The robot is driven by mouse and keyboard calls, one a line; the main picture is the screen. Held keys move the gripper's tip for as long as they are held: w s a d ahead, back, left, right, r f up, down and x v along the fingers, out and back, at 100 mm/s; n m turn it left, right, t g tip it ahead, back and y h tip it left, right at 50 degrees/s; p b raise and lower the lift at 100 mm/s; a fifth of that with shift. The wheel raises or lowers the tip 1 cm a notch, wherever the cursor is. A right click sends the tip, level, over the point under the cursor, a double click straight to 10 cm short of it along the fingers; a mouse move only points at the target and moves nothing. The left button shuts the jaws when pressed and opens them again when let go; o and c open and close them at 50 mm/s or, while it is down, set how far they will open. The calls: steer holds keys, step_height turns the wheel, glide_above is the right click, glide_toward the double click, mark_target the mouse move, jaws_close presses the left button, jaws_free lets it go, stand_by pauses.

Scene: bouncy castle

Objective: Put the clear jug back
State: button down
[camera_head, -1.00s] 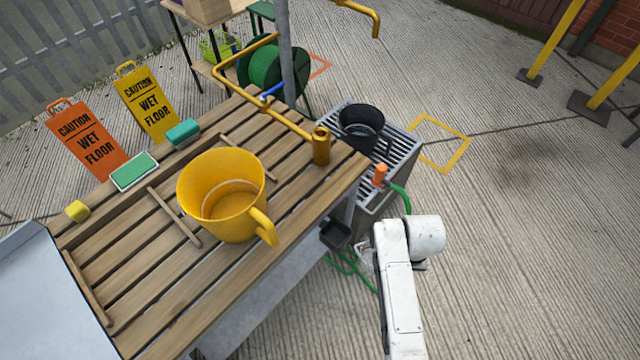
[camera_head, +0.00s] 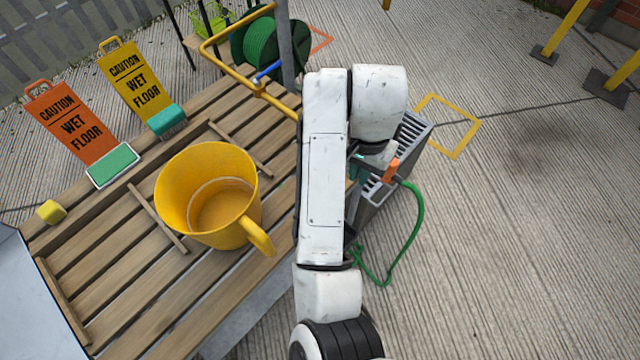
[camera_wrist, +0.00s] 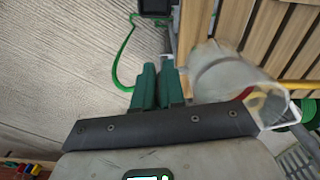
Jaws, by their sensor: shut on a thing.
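The clear jug (camera_wrist: 215,75) shows in the wrist view as a pale see-through body just right of my green fingers. My gripper (camera_wrist: 159,78) has its fingers close together and is shut on the jug, seemingly at its handle; the grip itself is partly hidden. In the head view a little of my gripper (camera_head: 357,170) shows past my white arm, over the grey grated stand (camera_head: 412,135). The jug is hidden there behind my arm.
A slatted wooden bench (camera_head: 150,285) holds a big yellow mug (camera_head: 190,190), a green sponge (camera_head: 113,165) and a yellow block (camera_head: 51,212). Two wet floor signs (camera_head: 75,125) stand behind. A green hose (camera_head: 415,225) hangs from the stand. Concrete at right is clear, with a yellow outlined square (camera_head: 459,152).

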steer(key=a+f, duration=0.2)
steer(key=w+a+f, duration=0.1)
steer(key=a+f, duration=0.1)
steer(key=w+a+f+p, duration=0.1)
steer(key=a+f, duration=0.1)
steer(key=a, duration=0.1)
steer(key=shift+f, duration=0.35)
steer(key=shift+a+f, duration=0.2)
steer(key=shift+f, duration=1.55)
steer(key=shift+f, duration=0.15)
steer(key=c, duration=1.2)
jaws_free()
step_height(320, 180, up, 12)
steer(key=shift+r, duration=0.2)
